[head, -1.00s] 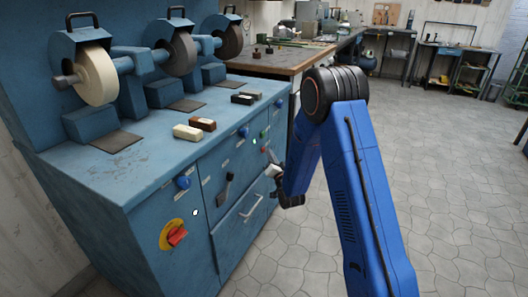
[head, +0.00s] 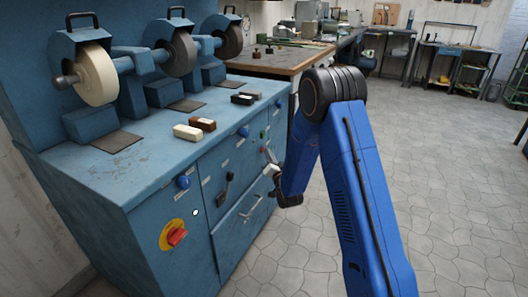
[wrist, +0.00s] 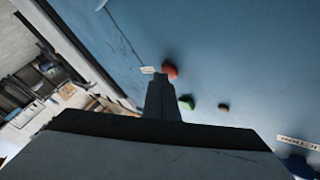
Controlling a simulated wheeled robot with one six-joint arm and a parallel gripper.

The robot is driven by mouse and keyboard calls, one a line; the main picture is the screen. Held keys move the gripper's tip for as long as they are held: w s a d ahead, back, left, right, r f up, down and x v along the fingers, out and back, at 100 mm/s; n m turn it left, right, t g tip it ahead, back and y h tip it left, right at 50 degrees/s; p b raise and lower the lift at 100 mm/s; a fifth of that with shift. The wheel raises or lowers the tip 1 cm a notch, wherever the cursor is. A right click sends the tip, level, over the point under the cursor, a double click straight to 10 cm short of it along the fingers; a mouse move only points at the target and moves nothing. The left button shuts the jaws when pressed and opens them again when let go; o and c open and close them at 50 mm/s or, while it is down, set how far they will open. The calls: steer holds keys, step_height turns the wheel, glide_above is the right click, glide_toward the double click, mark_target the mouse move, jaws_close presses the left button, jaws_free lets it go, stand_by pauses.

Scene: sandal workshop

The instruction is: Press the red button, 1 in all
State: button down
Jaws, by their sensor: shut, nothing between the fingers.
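The red button (wrist: 171,70) is a small round knob on the blue cabinet front in the wrist view. My gripper (wrist: 161,80) is shut and empty, with its fingertips at the lower left edge of the button in that view. I cannot tell whether the tips touch it.
Grinding wheels (head: 95,75) stand on top. Open floor (head: 440,190) lies to the right.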

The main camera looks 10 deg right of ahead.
steer(key=shift+s+d, duration=0.1)
steer(key=shift+d, duration=0.05)
steer(key=shift+s+d, duration=0.4)
steer(key=shift+d, duration=0.15)
steer(key=shift+s+d, duration=0.1)
steer(key=shift+s+d, duration=0.7)
steer(key=shift+d, duration=0.25)
steer(key=shift+s+d, duration=0.7)
steer(key=shift+d, duration=0.25)
